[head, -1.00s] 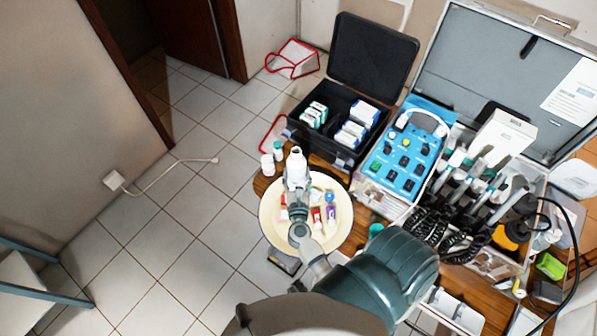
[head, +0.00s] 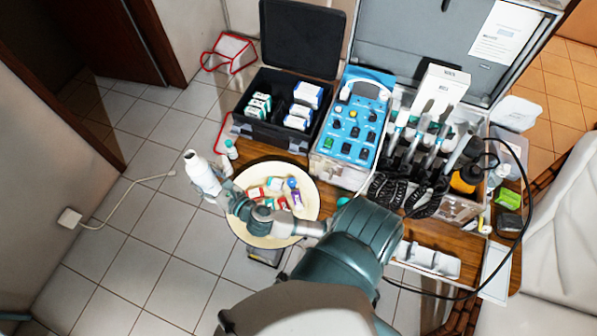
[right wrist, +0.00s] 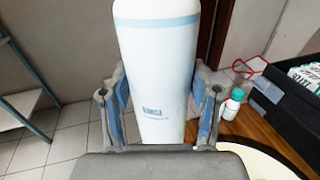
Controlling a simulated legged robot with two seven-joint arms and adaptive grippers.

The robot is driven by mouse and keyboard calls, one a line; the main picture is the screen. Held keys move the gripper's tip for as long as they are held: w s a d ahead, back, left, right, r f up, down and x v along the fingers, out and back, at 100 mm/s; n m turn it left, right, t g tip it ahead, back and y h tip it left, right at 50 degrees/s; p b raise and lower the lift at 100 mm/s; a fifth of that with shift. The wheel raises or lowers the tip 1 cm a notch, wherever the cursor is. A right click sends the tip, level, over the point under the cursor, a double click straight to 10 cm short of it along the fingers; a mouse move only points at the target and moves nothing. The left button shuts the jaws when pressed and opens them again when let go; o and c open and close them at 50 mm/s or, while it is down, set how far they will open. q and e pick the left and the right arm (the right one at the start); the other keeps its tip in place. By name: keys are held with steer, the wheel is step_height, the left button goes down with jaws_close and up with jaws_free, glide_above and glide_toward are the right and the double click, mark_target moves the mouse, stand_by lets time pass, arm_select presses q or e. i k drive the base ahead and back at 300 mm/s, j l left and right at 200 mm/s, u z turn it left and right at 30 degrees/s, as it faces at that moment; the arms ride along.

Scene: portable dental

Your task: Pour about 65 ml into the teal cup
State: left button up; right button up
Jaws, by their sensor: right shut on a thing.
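My right gripper (head: 222,187) is shut on a white bottle (head: 200,172) with a pale blue band. The bottle is held at the left side of the cream round tray (head: 240,227), above floor level. The teal cup (head: 343,201) sits on the wooden table right of the tray, partly hidden by my right arm. Its inside cannot be made out. My left gripper is not in view.
Several small boxes and bottles lie in the tray. A teal-capped vial (head: 231,149) stands behind it, also in the right wrist view (right wrist: 233,104). A black case (head: 275,105), blue control panel (head: 352,125) and instrument case stand behind. A black cable (head: 520,235) loops at right.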

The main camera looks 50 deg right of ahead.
mark_target(342, 200)
steer(key=k+j+z, duration=0.15)
steer(key=j, duration=0.25)
steer(key=j+z, duration=0.1)
steer(key=j, duration=0.35)
steer(key=z, duration=1.7)
steer(key=k+l, duration=0.05)
steer(key=l, duration=0.05)
